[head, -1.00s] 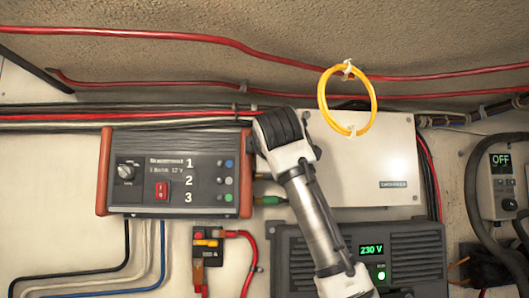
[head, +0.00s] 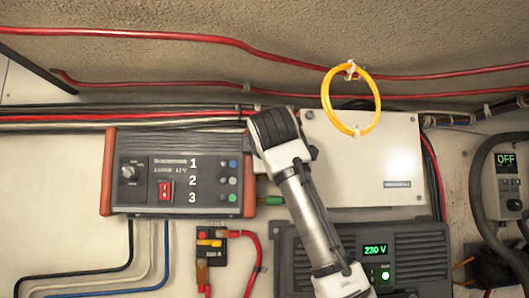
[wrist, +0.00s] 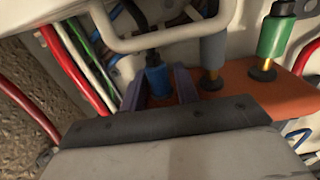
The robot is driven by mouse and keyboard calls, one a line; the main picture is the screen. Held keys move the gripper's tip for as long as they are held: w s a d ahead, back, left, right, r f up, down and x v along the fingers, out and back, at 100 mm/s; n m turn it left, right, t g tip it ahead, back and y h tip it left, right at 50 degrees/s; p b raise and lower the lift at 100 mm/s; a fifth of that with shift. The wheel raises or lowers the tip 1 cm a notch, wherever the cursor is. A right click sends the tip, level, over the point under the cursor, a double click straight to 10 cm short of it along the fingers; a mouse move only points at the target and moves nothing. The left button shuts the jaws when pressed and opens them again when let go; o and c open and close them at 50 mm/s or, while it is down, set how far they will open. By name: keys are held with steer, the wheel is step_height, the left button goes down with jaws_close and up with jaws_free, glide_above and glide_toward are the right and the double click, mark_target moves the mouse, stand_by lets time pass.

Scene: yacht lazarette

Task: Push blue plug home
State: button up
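The blue plug (wrist: 158,76) shows in the wrist view between the two dark fingers of my gripper (wrist: 160,88). One finger is on each side of it, close to its sides. I cannot tell whether they press on it. The plug stands at the orange side panel (wrist: 285,92) of the switch box; how deep it sits is hidden. In the head view, the end of my arm (head: 277,130) covers the blue plug and the fingers. The dark box with orange ends (head: 180,200) is left of it.
A grey plug (wrist: 213,50) and a green plug (wrist: 274,38) stand right of the blue one in the wrist view. A light handle-like bar (wrist: 165,38) crosses close by. A yellow cable loop (head: 351,100) hangs above my arm. Red cables (wrist: 70,68) run at left.

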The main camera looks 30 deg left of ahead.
steer(key=b+v, duration=0.2)
steer(key=v, duration=0.6)
steer(key=shift+b, duration=0.4)
stand_by(0.6)
